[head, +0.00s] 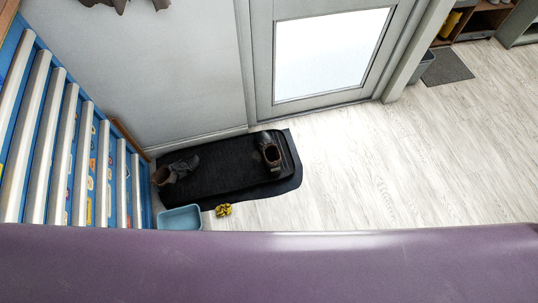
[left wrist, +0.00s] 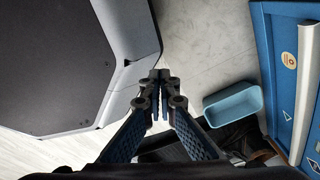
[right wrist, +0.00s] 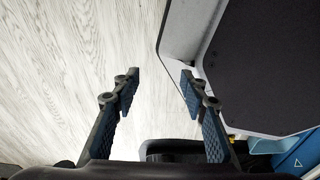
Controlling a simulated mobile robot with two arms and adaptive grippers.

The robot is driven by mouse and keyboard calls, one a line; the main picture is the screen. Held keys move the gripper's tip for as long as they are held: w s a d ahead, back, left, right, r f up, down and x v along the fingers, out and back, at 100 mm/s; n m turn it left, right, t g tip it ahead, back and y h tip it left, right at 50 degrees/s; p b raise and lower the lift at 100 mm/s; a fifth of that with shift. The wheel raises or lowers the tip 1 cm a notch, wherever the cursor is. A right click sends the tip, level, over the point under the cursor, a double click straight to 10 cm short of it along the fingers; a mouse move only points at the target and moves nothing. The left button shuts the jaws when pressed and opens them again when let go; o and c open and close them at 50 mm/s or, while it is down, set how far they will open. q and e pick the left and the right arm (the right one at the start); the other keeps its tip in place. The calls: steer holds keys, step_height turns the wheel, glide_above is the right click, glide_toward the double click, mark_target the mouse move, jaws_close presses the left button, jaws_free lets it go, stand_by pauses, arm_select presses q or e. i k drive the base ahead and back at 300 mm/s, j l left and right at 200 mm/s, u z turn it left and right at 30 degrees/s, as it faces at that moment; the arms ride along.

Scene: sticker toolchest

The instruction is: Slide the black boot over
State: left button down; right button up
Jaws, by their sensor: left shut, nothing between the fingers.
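A dark boot with a brown opening (head: 269,153) stands at the right end of a black boot tray (head: 225,172) in the head view. Greyish-brown footwear (head: 172,171) sits at the tray's left end; I cannot tell how many pieces it is. My left gripper (left wrist: 160,76) is shut and empty, with its fingertips together in the left wrist view. My right gripper (right wrist: 160,80) is open and empty over the pale floor. Neither gripper shows in the head view. Both appear apart from the boots.
A light blue bin (head: 180,217) and a small yellow item (head: 223,210) lie in front of the tray. The blue toolchest (head: 75,150) stands at the left. A glazed door (head: 330,55) is behind the tray. The wood floor (head: 390,175) to the right is clear.

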mark_target(265, 143)
steer(key=i, duration=0.15)
steer(key=i+l+u, duration=0.15)
steer(key=u, duration=1)
steer(key=l+u, duration=0.2)
steer(key=l, duration=0.25)
steer(key=l+u, duration=0.2)
steer(key=l, duration=0.3)
steer(key=l+u, duration=0.2)
steer(key=l, duration=0.25)
steer(key=k+l+u, duration=0.2)
steer(key=l, duration=0.25)
steer(key=l+u, duration=0.2)
steer(key=l, duration=0.25)
steer(key=k+l+u, duration=0.2)
steer(key=l, duration=0.25)
steer(key=i, duration=0.05)
